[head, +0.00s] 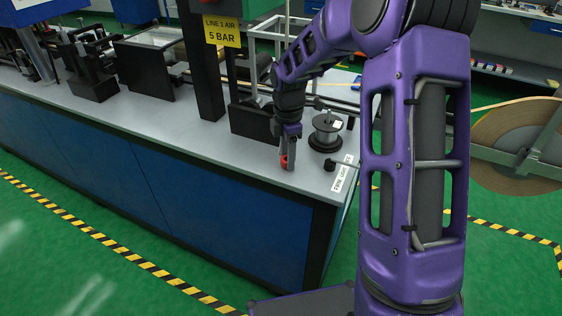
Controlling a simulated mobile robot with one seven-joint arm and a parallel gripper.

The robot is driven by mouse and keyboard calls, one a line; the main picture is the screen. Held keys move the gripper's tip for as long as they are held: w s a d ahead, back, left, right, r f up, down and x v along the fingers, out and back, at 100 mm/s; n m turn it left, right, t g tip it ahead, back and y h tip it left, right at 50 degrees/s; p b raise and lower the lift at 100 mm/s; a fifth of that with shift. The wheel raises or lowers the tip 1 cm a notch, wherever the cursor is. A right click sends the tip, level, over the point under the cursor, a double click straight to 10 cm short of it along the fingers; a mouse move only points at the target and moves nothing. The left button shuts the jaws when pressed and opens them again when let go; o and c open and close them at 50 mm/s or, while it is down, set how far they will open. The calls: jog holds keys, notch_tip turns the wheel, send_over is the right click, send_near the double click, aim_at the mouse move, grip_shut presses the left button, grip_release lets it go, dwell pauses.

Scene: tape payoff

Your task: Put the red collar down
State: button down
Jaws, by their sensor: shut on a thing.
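The red collar (284,161) shows as a small red piece between the fingertips of my gripper (288,160). My gripper points down over the grey bench top (225,150), near its front edge and right corner. It is shut on the collar. The fingers hide part of the collar. I cannot tell whether the collar touches the bench top or hangs just above it.
A dark spool (325,133) stands right behind my gripper. A black knob (334,165) and a white label (342,178) are at the bench's right edge. A dark block (252,122) and a black post (205,75) stand to the left. Bench top left of my gripper is clear.

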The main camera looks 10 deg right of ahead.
jog(key=shift+d+f, duration=0.1)
jog(key=shift+f, duration=0.15)
jog(key=shift+c, duration=1.9)
grip_release()
notch_tip(320, 180, up, 8)
jog(key=p, duration=0.1)
